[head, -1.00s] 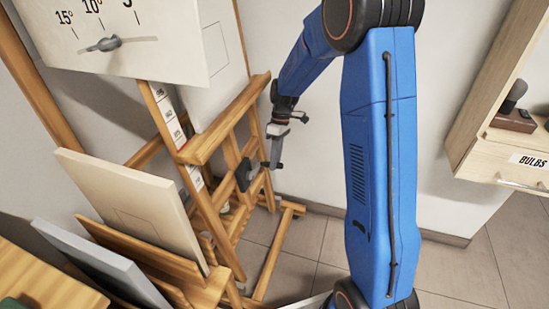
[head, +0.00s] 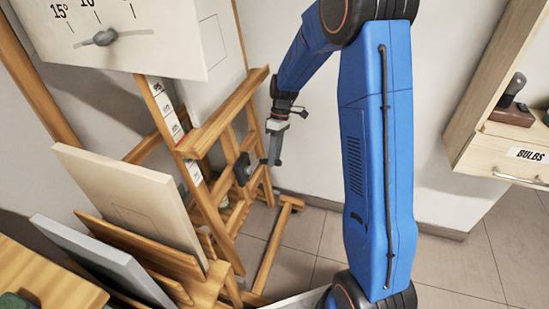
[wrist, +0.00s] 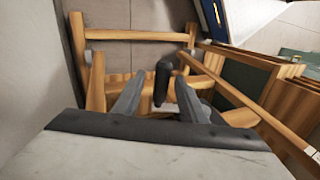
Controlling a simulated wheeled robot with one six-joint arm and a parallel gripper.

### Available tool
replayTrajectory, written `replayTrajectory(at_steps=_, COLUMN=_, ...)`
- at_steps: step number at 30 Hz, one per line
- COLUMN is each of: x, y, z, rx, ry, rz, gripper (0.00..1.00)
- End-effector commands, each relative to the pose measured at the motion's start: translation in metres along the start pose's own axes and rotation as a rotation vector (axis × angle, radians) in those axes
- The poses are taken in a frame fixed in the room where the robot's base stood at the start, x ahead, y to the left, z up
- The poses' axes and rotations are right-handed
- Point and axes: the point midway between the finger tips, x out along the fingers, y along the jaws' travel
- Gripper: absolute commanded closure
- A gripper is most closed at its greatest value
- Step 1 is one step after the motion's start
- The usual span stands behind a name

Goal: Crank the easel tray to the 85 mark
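The easel's wooden tray (head: 225,112) is a ledge across the easel at the left of the head view. A white scale strip (head: 173,122) runs down the easel beside it; its numbers are too small to read surely. A dark crank hub (head: 243,169) sits low on the easel's right side. My gripper (head: 275,160) is right beside it, pointing down. In the wrist view, a dark upright crank handle (wrist: 162,80) stands between the two grey fingers of my gripper (wrist: 159,92). Gaps show on both sides of the handle, so the fingers are open around it.
A board with a degree dial (head: 105,38) hangs at the upper left. A cream canvas (head: 125,200) and a grey panel (head: 100,262) lean at the lower left. A shelf unit with a BULBS drawer (head: 510,158) stands at the right.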

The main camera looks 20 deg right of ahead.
Motion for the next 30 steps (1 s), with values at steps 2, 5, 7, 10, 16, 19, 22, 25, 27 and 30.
replayTrajectory(at_steps=2, x=-0.011, y=0.001, z=-0.001, rx=0.000, ry=0.002, rz=0.003, gripper=0.62)
replayTrajectory(at_steps=5, x=-0.028, y=0.001, z=-0.001, rx=0.000, ry=0.003, rz=0.003, gripper=0.62)
replayTrajectory(at_steps=7, x=-0.043, y=0.001, z=-0.001, rx=0.000, ry=0.004, rz=0.004, gripper=0.62)
replayTrajectory(at_steps=10, x=-0.063, y=0.001, z=-0.001, rx=0.000, ry=0.004, rz=0.004, gripper=0.62)
replayTrajectory(at_steps=16, x=-0.103, y=0.001, z=0.000, rx=0.000, ry=0.003, rz=0.004, gripper=0.62)
replayTrajectory(at_steps=19, x=-0.122, y=0.001, z=0.000, rx=0.000, ry=0.003, rz=0.004, gripper=0.62)
replayTrajectory(at_steps=22, x=-0.139, y=0.001, z=0.000, rx=0.000, ry=0.003, rz=0.004, gripper=0.62)
replayTrajectory(at_steps=25, x=-0.152, y=0.001, z=0.000, rx=0.001, ry=0.002, rz=0.003, gripper=0.62)
replayTrajectory(at_steps=27, x=-0.158, y=0.001, z=0.000, rx=0.001, ry=0.002, rz=0.002, gripper=0.62)
replayTrajectory(at_steps=30, x=-0.164, y=0.001, z=0.000, rx=0.001, ry=0.001, rz=0.002, gripper=0.62)
